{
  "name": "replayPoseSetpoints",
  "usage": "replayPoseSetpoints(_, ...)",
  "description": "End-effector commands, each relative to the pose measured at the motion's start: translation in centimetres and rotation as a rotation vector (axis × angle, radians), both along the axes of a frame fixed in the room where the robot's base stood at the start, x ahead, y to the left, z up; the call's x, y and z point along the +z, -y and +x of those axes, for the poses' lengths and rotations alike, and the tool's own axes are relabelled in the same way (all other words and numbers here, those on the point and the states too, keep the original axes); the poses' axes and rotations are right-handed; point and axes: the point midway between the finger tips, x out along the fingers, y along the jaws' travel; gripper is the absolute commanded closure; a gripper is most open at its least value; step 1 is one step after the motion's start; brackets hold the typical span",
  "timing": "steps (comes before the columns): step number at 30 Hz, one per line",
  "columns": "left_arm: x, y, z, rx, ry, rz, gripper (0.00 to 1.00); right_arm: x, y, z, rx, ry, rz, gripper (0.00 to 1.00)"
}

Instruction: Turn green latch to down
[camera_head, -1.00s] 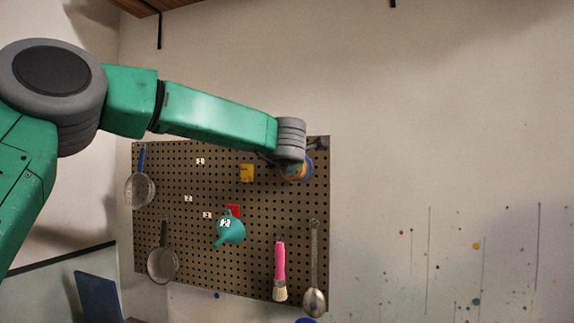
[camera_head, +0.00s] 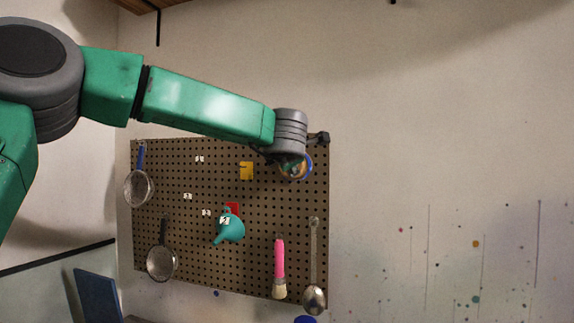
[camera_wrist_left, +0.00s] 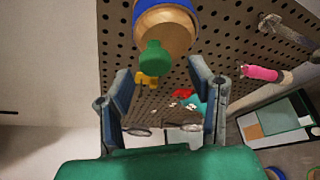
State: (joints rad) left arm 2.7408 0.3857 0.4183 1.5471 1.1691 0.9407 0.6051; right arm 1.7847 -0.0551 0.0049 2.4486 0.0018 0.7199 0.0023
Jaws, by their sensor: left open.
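The green latch (camera_wrist_left: 153,58) is a rounded green knob on a round wooden disc (camera_wrist_left: 166,34) with a blue rim, mounted on the pegboard. In the head view the disc (camera_head: 299,168) is partly covered by my left wrist, and I cannot make out the latch's direction there. In the wrist view the green knob points towards the bottom of the picture. My left gripper (camera_wrist_left: 160,78) is open, its two fingers spread either side below the knob, with nothing between them. It looks apart from the latch. My right gripper is not in view.
The brown pegboard (camera_head: 190,240) carries a yellow piece (camera_head: 246,171), a red piece (camera_head: 232,208), a teal funnel (camera_head: 230,229), two strainers (camera_head: 139,188), a pink brush (camera_head: 279,265) and a spoon (camera_head: 314,298).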

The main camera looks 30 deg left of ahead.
Motion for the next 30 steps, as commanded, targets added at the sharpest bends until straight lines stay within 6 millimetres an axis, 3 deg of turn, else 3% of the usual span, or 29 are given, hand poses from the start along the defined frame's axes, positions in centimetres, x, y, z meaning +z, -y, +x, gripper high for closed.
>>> replayPoseSetpoints(6, 0.9, 2.7, -3.9, -0.003, -0.001, 0.0, 0.52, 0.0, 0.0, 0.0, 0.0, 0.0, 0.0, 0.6)
replayPoseSetpoints(12, 1.3, 4.1, -6.1, -0.001, -0.004, -0.002, 0.52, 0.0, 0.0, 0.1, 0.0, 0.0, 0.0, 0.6)
replayPoseSetpoints(30, 1.4, 4.5, -6.7, 0.0, -0.004, -0.002, 0.52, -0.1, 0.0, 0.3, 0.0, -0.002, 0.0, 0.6)
